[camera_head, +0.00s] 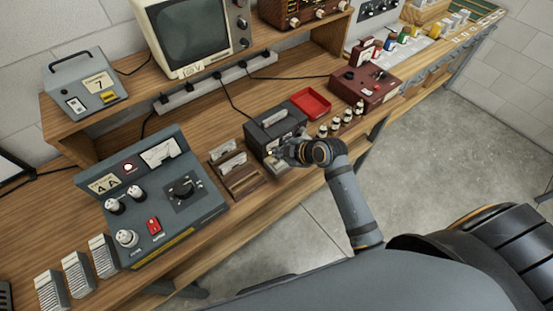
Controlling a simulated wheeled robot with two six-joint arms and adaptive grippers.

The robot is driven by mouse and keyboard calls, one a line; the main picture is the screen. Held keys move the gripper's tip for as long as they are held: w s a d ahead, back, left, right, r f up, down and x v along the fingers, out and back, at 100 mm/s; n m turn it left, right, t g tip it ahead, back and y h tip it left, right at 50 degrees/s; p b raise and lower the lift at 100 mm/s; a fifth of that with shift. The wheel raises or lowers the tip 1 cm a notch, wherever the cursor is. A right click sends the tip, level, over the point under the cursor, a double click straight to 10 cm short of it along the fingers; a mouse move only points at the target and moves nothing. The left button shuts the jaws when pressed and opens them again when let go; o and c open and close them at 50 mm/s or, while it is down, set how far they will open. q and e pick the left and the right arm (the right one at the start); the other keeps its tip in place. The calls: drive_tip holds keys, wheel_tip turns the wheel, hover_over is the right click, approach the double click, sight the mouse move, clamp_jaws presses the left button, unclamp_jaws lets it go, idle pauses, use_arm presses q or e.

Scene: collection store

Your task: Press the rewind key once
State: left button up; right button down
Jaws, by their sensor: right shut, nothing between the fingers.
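A dark grey cassette recorder (268,133) stands near the front edge of the bench, with a pale label or cassette area on its top. Light keys show along its front, partly covered by my gripper. I cannot tell which of them is the rewind key. My right gripper (276,155) is shut and empty, over the front of the recorder at the keys. Whether its tips touch a key is too small to tell. My left gripper is not in view.
A wooden rack with cassettes (240,180) stands left of the recorder, beside a grey control box (150,195). A red tray (311,103), several small bottles (346,117) and a maroon device (365,84) are to the right. A monitor (192,35) stands behind on the shelf.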

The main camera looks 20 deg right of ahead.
sight(278, 164)
drive_tip(key=shift+r+p, duration=1.15)
drive_tip(key=shift+r, duration=0.45)
drive_tip(key=shift+f, duration=0.1)
